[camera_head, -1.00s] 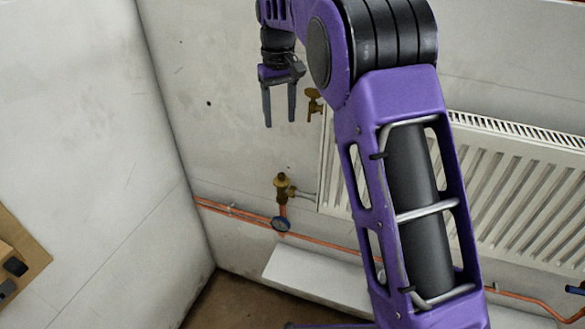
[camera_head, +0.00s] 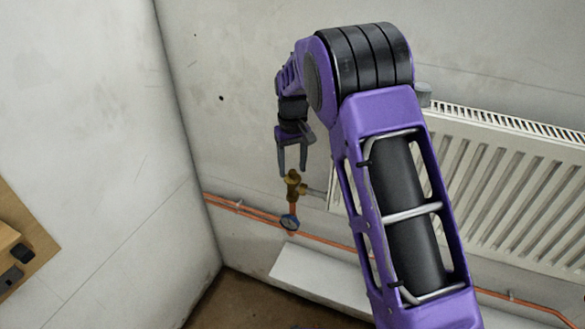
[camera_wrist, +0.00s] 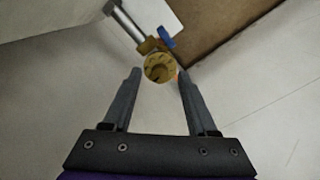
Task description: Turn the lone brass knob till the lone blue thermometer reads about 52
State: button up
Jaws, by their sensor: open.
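The brass knob (camera_head: 293,180) sits on a valve at the left end of the radiator, above a short copper pipe. In the wrist view its round face (camera_wrist: 159,67) shows between and just beyond the fingertips. The blue thermometer (camera_head: 289,222) is a small round dial below the knob; its reading is too small to make out. A blue edge of it (camera_wrist: 165,37) shows behind the knob in the wrist view. My gripper (camera_head: 292,172) is open and points down, right above the knob. It also shows in the wrist view (camera_wrist: 160,72), with nothing held.
A white radiator (camera_head: 500,190) fills the right side, partly hidden by my arm. Copper pipes (camera_head: 255,213) run low along the wall. A white ledge (camera_head: 315,278) lies below. A wooden piece (camera_head: 25,240) is at far left.

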jog(key=shift+f, duration=0.3)
grip_shut()
jog(key=shift+r+m, duration=0.1)
jog(key=shift+m, duration=0.2)
jog(key=m+p, duration=0.1)
jog(key=m, duration=0.2)
jog(key=shift+r+m+p, duration=0.1)
jog(key=shift+m+p, duration=0.2)
jog(key=shift+p, duration=0.1)
jog(key=shift+m+p, duration=0.6)
jog(key=shift+m, duration=1.6)
